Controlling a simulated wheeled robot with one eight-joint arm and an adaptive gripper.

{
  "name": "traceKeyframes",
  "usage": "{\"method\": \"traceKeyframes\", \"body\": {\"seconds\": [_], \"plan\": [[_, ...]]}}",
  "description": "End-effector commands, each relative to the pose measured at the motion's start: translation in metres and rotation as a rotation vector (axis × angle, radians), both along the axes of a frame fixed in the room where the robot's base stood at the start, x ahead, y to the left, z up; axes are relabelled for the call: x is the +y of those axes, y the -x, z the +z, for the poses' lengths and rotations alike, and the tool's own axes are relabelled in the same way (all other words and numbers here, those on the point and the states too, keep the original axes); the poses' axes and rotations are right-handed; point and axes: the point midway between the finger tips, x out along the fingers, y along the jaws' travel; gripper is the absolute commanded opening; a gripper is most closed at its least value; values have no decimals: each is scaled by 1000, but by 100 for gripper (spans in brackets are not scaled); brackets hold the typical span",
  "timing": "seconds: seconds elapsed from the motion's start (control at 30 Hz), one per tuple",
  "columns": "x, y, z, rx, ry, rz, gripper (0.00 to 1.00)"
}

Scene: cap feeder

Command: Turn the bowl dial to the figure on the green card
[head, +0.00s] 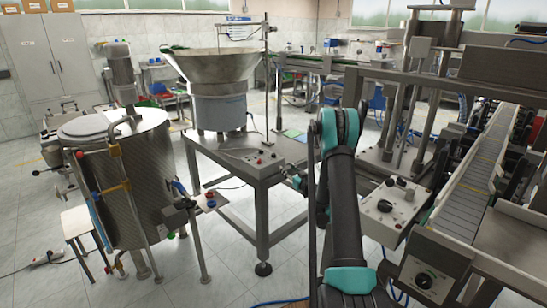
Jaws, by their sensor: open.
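The bowl feeder (218,75), a wide metal bowl on a grey drum, stands on a steel table (222,153) left of centre. A pale control box (254,159) with small dark knobs and a red button sits at the table's front right; it is too small to read a dial figure. A green card (292,134) lies on the table behind the box, its figure unreadable. My gripper (287,174) is open just right of the control box, small and partly hidden by my arm. I cannot tell whether it touches the box.
A control panel (385,206) with a black knob and another dial panel (424,280) are at right, by the conveyor (478,165). A steel tank (130,180) with pipes stands at left. The floor below the table is mostly clear.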

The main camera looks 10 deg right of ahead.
Motion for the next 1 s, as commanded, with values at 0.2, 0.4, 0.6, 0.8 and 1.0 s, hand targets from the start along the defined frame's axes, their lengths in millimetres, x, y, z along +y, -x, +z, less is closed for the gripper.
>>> {"method": "traceKeyframes", "body": {"seconds": [0.2, 0.4, 0.6, 0.8, 1.0], "plan": [[12, -33, 0, 0, 0, 0, 43], [26, -71, 0, 0, 0, -1, 43], [39, -108, 0, 0, 0, -1, 43], [50, -139, 0, 0, 0, -1, 43], [55, -156, 0, 0, 0, -3, 43]]}}
